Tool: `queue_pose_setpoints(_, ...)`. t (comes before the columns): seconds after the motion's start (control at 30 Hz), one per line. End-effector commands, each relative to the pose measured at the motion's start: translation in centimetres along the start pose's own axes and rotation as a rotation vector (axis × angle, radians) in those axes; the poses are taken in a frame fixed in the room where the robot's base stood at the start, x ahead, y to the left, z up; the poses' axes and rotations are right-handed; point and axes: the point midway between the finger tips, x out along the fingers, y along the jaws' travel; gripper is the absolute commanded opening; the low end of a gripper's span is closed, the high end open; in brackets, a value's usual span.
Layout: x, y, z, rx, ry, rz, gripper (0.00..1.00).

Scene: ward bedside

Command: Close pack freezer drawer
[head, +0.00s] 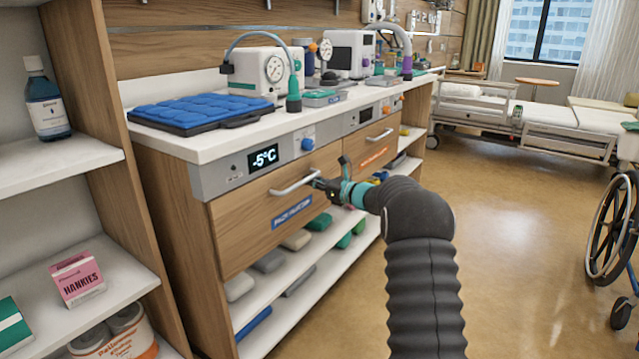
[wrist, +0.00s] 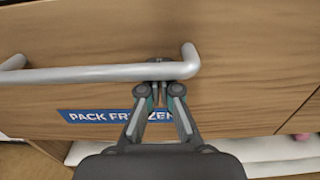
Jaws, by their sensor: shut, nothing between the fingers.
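The pack freezer drawer (head: 255,225) has a wooden front, a blue label (head: 291,212) and a silver bar handle (head: 293,186), under a panel reading -5°C (head: 263,157). Its front looks flush or nearly flush with the cabinet; a small gap cannot be ruled out. In the wrist view the drawer front (wrist: 60,97) fills most of the picture, with the bar handle (wrist: 95,74) across it. My gripper (head: 322,184) is shut and empty at the handle's right end. In the wrist view its fingertips (wrist: 167,89) are at the bar's lower edge; contact is unclear. The fingers hide the label's right part.
A second drawer (head: 370,145) with an orange label is to the right. Below is an open shelf (head: 300,290) with several packs. A blue pack tray (head: 195,110) and devices stand on the counter. A shelf unit is at left, a wheelchair (head: 615,230) at right. The floor between is clear.

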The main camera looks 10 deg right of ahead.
Motion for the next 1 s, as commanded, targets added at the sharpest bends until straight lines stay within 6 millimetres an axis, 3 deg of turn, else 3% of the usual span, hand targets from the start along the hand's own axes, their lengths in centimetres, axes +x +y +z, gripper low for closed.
queue_pose_setpoints(0.6, 0.8, 0.7, 0.2, -0.002, -0.004, 0.010, 0.00)
queue_pose_setpoints(0.87, -2.8, 0.0, 0.1, -0.001, -0.002, 0.008, 0.00)
queue_pose_setpoints(1.0, -6.0, -0.1, 0.1, 0.000, -0.003, 0.007, 0.00)
